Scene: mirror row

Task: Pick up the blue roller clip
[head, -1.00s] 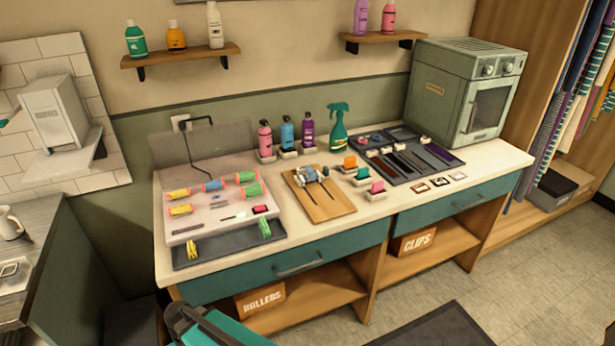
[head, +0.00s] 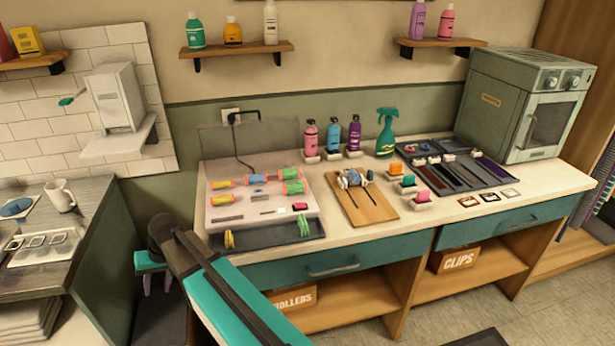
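A small blue piece (head: 258,178) lies among yellow and green rollers on the pale sloped board (head: 240,212) at the left of the counter. A blue-grey item (head: 352,180) with dark prongs lies on a wooden board (head: 372,212) right of it. Both are too small to tell which is the blue roller clip. Yellow (head: 229,239) and green (head: 304,226) clips stand in the dark tray at the front of the sloped board. My teal and black arm reaches up from the bottom, left of and in front of the counter. My gripper is not in view.
Pink, blue and purple bottles and a green spray bottle (head: 386,137) stand at the back. Orange, green and pink blocks sit in small holders beside a dark comb tray (head: 485,180). A grey oven (head: 525,105) stands at right. A cable rises behind the sloped board.

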